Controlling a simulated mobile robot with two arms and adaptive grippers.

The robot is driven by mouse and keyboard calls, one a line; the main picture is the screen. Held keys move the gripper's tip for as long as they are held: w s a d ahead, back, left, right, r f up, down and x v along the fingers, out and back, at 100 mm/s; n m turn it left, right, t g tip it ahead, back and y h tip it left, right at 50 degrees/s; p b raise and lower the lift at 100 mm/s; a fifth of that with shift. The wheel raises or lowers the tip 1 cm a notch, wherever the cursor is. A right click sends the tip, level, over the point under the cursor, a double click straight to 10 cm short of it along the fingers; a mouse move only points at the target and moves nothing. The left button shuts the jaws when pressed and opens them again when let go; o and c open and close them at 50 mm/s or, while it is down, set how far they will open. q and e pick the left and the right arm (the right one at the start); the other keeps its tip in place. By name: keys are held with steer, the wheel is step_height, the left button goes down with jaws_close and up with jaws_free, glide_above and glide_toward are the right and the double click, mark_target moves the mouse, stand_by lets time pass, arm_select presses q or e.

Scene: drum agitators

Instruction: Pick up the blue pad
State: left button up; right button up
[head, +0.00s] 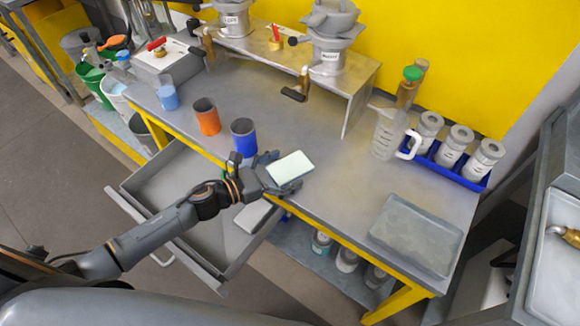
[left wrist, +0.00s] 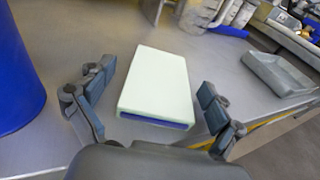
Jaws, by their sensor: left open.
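A flat pad (head: 290,167) with a pale mint-white top lies on the grey workbench near its front edge. In the left wrist view the pad (left wrist: 155,82) shows a blue layer along its near lower edge. My left gripper (head: 270,172) is at the pad's left side in the head view. In the left wrist view my left gripper (left wrist: 152,95) is open, with one finger on each side of the pad and visible gaps between. My right gripper is not in view.
A blue cup (head: 243,138) stands close behind the left gripper, with an orange cup (head: 206,117) beyond it. An open drawer (head: 150,190) juts out below the arm and holds a whitish block. A grey tray (head: 415,235) and a clear jug (head: 388,135) stand to the right.

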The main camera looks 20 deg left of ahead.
arm_select(q)
steer(key=shift+c, duration=0.6)
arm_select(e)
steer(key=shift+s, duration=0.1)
arm_select(q)
steer(key=c, duration=1.1)
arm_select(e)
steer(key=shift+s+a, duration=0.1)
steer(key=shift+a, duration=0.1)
arm_select(q)
steer(key=shift+r, duration=0.1)
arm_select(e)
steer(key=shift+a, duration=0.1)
